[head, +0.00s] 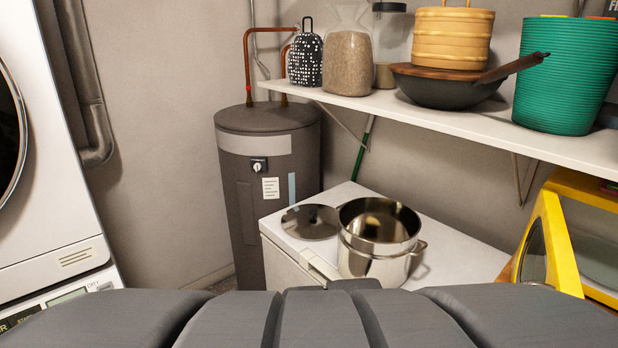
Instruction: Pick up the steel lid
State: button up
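The steel lid (310,222) is a flat, shiny round disc. It lies on the white top of a low cabinet or appliance, near its left back part, just left of a steel pot. The steel pot (378,262) stands upright and open next to it, with a side handle at its right; its rim comes close to the lid's right edge in the picture. My gripper does not show in the head view.
The white top (455,262) is clear right of the pot. A shelf (420,118) above holds a wok (445,92), a green basket (565,80) and jars. A grey water heater (262,180) stands behind left. A yellow-framed object (560,245) is at right.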

aim_at(312, 221)
jog(key=i+j, duration=0.35)
jog(key=i, duration=0.2)
jog(key=i+j, duration=0.35)
jog(key=i, duration=0.2)
jog(key=i+j, duration=0.3)
jog(key=i, duration=0.3)
